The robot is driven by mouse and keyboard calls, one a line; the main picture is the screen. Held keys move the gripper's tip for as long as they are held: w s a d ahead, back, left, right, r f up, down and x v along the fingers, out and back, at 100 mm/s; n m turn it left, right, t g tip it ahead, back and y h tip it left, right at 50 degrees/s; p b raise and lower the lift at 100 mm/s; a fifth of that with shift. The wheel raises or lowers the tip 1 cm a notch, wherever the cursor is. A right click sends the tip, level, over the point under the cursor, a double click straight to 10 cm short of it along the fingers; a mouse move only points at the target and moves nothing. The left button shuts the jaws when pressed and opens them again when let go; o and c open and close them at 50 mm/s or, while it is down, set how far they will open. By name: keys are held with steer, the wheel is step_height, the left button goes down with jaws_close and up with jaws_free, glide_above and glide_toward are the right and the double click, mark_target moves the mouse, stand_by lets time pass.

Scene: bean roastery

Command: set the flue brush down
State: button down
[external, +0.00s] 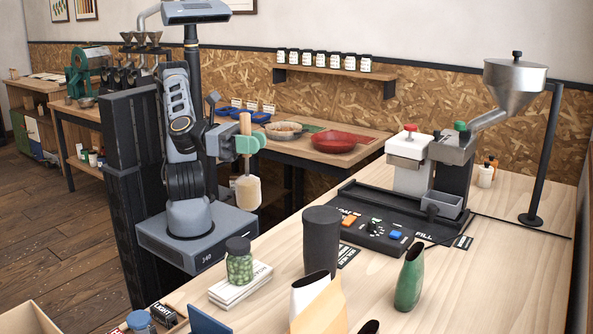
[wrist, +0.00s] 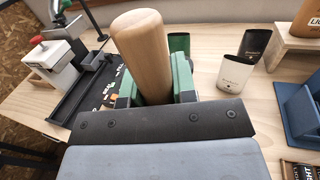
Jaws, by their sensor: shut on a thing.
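The flue brush (external: 248,192) hangs upright in my gripper (external: 246,144), its pale bristle head down and its wooden handle up. In the external view the head is in front of the bench's left edge, clear of any surface I can make out. In the wrist view the round handle (wrist: 142,45) rises between the green fingers of my gripper (wrist: 155,88), which are shut on it. The bristles are hidden there. A dark upright cylinder (external: 321,240) stands on the bench to the right of the brush, apart from it.
The wooden bench (external: 470,290) holds a jar of green beans (external: 239,264) on white boxes, a green pouch (external: 410,278), a white pouch (wrist: 236,73) and a black filling machine (external: 385,225). A blue stand (wrist: 298,112) is at right in the wrist view. Bare wood lies between them.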

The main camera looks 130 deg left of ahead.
steer(key=s+a+f+n+g+y, duration=0.2)
steer(key=s+a+n+g+y, duration=0.55)
steer(key=s+a+y, duration=0.2)
steer(key=w+a+f, duration=0.1)
steer(key=w+f, duration=1.1)
steer(key=w, duration=0.2)
steer(key=shift+w+f+t, duration=0.35)
steer(key=shift+w, duration=0.05)
steer(key=shift+f+b, duration=0.15)
steer(key=shift+b, duration=0.15)
steer(key=c, duration=0.9)
jaws_free()
